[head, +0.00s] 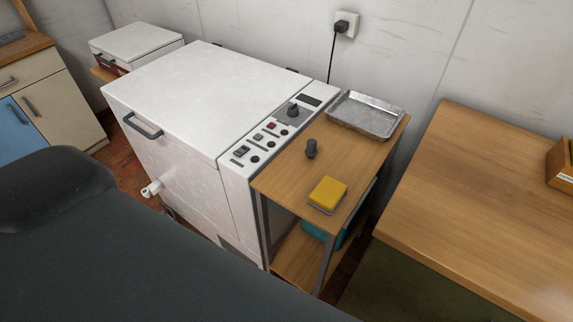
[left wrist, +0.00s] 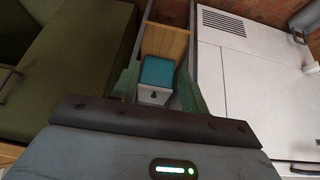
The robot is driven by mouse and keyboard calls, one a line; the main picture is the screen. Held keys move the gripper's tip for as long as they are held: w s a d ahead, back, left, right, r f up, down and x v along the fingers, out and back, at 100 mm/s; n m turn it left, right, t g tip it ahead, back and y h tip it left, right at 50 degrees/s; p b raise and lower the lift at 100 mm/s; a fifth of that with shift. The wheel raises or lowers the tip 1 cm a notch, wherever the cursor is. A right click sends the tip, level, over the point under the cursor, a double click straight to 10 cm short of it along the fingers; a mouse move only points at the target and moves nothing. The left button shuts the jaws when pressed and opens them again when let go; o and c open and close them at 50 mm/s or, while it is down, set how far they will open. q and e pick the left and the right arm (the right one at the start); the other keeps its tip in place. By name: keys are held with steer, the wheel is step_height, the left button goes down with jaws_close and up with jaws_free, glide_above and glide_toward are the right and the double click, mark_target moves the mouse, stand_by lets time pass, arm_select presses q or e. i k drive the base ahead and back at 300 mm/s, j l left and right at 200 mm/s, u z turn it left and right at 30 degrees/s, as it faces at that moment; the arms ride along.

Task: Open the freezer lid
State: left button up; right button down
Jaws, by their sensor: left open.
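The white chest freezer (head: 175,150) stands in the middle of the head view with its lid (head: 215,85) shut flat. A dark bar handle (head: 142,126) sits at the lid's front left edge. A control panel with knobs and switches (head: 275,132) runs along its right side. In the left wrist view the freezer's white side (left wrist: 250,85) fills the right, with a dark handle at the lower right (left wrist: 303,168). My left gripper (left wrist: 158,88) is open, its green fingers apart and apparently empty, and clear of the lid handle. My right gripper is not in view.
A wooden shelf cart (head: 285,183) stands right of the freezer, holding a metal tray (head: 366,114), a yellow sponge (head: 328,193) and a teal-lidded box (left wrist: 157,73) on its lower shelf. A wooden table (head: 480,200) is at right. My dark arm covers the lower left.

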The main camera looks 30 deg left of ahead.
mark_target(205, 98)
steer(key=u, duration=1.85)
